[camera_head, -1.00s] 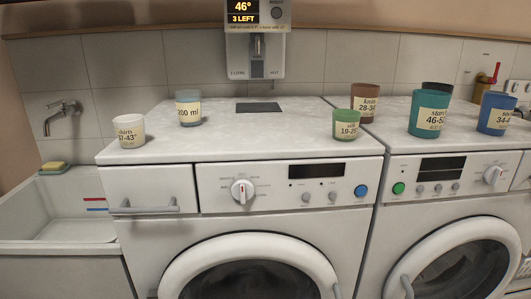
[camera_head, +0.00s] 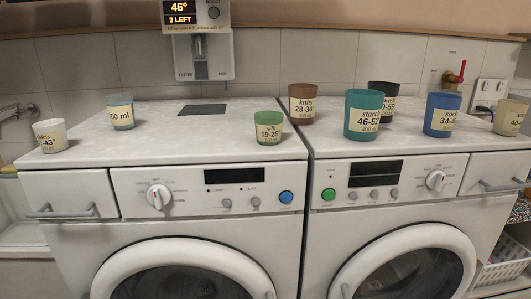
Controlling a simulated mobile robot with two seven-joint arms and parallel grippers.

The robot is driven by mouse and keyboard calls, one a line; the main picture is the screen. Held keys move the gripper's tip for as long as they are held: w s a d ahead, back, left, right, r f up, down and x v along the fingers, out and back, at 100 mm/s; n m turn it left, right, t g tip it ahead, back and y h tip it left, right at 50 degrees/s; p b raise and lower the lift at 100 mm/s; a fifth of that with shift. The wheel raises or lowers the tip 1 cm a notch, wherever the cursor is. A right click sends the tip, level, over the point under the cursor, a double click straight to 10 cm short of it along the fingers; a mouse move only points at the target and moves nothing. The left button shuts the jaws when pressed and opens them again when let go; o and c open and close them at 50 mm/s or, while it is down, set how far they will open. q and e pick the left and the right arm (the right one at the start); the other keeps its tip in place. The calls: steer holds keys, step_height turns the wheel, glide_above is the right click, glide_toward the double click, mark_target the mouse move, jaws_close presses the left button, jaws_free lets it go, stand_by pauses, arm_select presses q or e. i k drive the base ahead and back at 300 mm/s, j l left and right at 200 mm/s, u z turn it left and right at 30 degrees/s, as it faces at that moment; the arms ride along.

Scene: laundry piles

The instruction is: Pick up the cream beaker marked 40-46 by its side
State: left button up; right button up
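I cannot read 40-46 on any beaker. A teal beaker (camera_head: 364,114) is marked starch 46-52. Neither of my grippers is in view.
Other beakers are blue (camera_head: 442,114), black (camera_head: 384,92), brown (camera_head: 302,103), green (camera_head: 269,128) and blue-grey (camera_head: 121,111). A dispenser (camera_head: 204,55) on the wall reads 46° and 3 LEFT. A red tap (camera_head: 455,72) is behind the blue beaker. A white basket (camera_head: 505,268) is low at right.

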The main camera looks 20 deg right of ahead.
mark_target(510, 114)
steer(key=l+z, duration=0.35)
steer(key=l, duration=3.05)
steer(key=i, duration=0.1)
